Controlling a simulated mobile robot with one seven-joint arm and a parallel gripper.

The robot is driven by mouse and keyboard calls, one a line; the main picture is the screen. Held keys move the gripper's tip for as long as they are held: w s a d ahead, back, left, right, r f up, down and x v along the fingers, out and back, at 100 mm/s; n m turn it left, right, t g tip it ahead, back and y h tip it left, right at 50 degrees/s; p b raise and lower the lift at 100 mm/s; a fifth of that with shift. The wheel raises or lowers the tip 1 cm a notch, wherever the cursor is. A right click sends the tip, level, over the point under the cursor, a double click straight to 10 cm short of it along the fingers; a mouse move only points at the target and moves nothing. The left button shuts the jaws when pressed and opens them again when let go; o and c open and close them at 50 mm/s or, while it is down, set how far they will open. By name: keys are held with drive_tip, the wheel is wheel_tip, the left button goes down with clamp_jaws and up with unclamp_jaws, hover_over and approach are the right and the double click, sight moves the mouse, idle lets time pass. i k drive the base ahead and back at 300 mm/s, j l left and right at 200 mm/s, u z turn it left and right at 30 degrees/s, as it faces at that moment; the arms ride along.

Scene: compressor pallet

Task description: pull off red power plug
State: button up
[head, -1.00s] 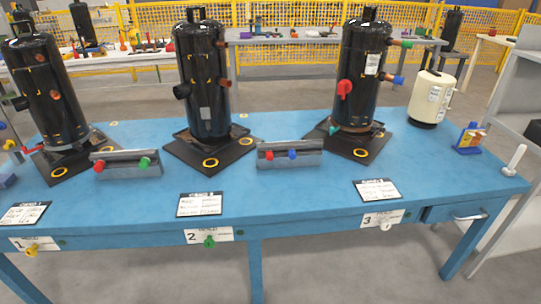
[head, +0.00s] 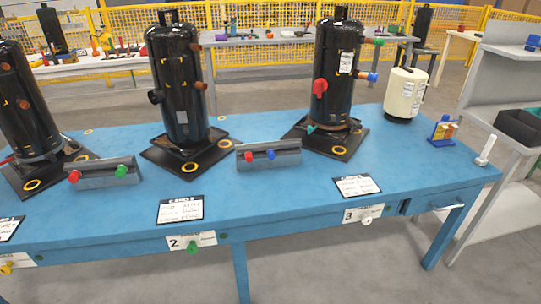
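A red plug (head: 319,88) sits on the left side of the right-hand black compressor (head: 332,60), facing the camera. A second red plug (head: 249,156) rests in the grey holder (head: 268,155) beside a blue plug (head: 271,154). A third red plug (head: 74,176) rests in the left grey holder (head: 102,173) beside a green plug (head: 121,171). Which of them is the power plug, I cannot tell from the picture. My gripper is not in view.
The blue table (head: 300,205) has free room along its front. Another black compressor (head: 178,85) stands in the middle. A cream tank (head: 405,94) stands at the right, with a white-handled tool (head: 486,150) near the table's right end. Grey shelves (head: 495,90) stand further right.

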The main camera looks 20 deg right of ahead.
sight(320, 86)
drive_tip(key=i+l+z, duration=0.1)
drive_tip(key=l, duration=0.35)
drive_tip(key=i+l+z, duration=0.15)
drive_tip(key=l, duration=0.25)
drive_tip(key=i+l+z, duration=0.1)
drive_tip(key=l, duration=0.3)
drive_tip(key=i+l+z, duration=0.1)
drive_tip(key=l, duration=0.3)
drive_tip(key=i+l+z, duration=0.25)
drive_tip(key=i+l, duration=0.2)
drive_tip(key=l, duration=0.25)
